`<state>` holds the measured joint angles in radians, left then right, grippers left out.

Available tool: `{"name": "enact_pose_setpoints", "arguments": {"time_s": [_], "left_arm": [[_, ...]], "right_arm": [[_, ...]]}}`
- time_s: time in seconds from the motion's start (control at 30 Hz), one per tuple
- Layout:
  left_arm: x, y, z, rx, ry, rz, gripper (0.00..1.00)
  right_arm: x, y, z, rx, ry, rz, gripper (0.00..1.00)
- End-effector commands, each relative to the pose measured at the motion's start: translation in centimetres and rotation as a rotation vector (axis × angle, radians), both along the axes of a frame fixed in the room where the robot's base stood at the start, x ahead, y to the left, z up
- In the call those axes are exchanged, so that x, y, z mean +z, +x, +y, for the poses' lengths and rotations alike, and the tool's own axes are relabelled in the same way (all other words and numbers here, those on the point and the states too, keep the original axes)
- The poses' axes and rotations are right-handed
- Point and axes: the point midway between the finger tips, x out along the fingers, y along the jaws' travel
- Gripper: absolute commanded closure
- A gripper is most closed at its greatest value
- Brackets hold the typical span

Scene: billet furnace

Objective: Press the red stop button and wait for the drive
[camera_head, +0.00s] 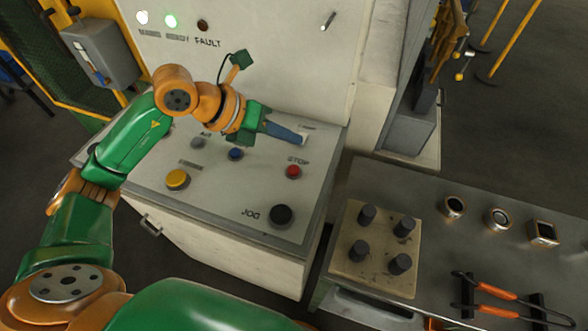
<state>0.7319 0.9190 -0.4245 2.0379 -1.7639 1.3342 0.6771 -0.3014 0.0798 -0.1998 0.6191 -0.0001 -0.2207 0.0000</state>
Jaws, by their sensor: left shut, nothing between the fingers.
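The red stop button (293,172) sits on the sloped top of the control console (225,205), under the label STOP. It stands at the right part of the panel and looks unobstructed. My left gripper (300,138) is over the upper right of the panel, above and behind the red button in the picture. Its fingers are shut with nothing between them, pointing right, apart from the red button. My right gripper is not in view.
The panel also carries a yellow button (177,179), a blue button (235,154) and a black JOG knob (281,215). At right, a grey bench holds a block with black pegs (361,250) and orange-handled tongs (497,291).

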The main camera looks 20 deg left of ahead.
Motion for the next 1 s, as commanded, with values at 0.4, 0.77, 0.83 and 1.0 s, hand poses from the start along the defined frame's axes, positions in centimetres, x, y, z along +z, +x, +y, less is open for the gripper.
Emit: {"name": "enact_pose_setpoints", "arguments": {"time_s": [0.4, 0.77, 0.83, 1.0], "left_arm": [[-6.6, 0.0, 0.0, 0.000, 0.000, -0.001, 1.00], [-6.8, 0.0, 0.0, 0.000, 0.000, 0.000, 1.00], [-6.8, 0.0, 0.0, 0.000, 0.000, 0.000, 1.00], [-6.8, 0.0, 0.0, 0.000, 0.000, 0.000, 1.00]], "right_arm": [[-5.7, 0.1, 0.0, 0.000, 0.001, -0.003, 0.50], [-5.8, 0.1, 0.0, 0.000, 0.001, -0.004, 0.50], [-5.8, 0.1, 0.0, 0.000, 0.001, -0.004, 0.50], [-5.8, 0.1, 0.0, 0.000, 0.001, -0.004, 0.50]]}}
